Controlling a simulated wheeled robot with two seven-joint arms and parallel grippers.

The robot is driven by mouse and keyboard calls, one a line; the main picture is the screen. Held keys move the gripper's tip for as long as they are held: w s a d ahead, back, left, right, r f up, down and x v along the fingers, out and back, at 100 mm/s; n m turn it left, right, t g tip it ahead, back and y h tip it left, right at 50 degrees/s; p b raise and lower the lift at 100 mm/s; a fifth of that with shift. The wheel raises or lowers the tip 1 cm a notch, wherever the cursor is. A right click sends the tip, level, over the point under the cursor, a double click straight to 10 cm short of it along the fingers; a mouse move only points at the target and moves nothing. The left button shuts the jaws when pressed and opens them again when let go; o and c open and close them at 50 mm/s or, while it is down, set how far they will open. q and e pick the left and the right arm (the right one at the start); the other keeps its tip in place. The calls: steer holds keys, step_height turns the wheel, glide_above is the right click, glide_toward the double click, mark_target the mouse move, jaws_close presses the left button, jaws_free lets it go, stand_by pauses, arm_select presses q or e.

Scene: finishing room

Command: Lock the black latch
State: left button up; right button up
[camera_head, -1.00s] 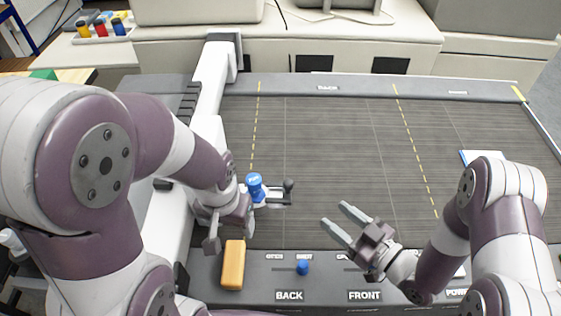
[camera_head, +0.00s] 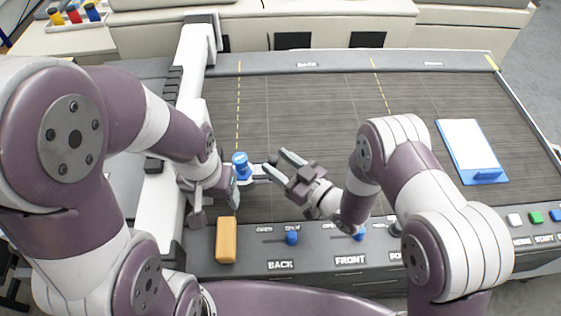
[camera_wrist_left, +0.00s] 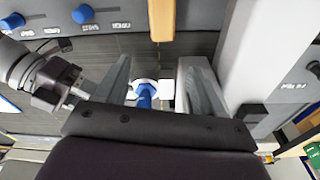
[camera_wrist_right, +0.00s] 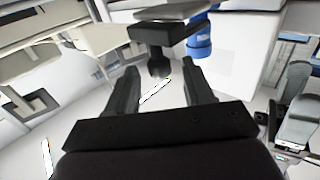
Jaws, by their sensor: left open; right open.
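The black latch (camera_wrist_right: 158,64) shows in the right wrist view as a dark knob under a dark block, between the tips of my right gripper (camera_wrist_right: 147,82). In the head view my right gripper (camera_head: 280,165) is open, its fingertips at the small black knob (camera_head: 272,160); contact cannot be told. A blue-topped part (camera_head: 240,166) stands beside the knob on the white carriage and also shows in the right wrist view (camera_wrist_right: 198,42). My left gripper (camera_wrist_left: 155,76) is open, its fingers on either side of the blue and white part (camera_wrist_left: 145,92).
A white gantry beam (camera_head: 195,80) runs along the left of the grey cutting bed (camera_head: 310,110). A yellow-orange block (camera_head: 226,241) lies on the front panel beside blue slider knobs (camera_head: 292,238). A blue and white clipboard (camera_head: 464,145) lies on the bed at right.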

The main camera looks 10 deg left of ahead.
mark_target(264, 174)
jaws_close()
steer(key=shift+s+a+b, duration=0.2)
steer(key=shift+a+b, duration=0.05)
steer(key=shift+a, duration=0.55)
steer(key=shift+s+a+b, duration=0.15)
steer(key=shift+a+b, duration=0.05)
steer(key=shift+a, duration=0.9)
steer(key=shift+s, duration=0.1)
steer(key=shift+c, duration=0.6)
jaws_free()
steer(key=shift+o, duration=0.6)
steer(key=shift+a, duration=0.15)
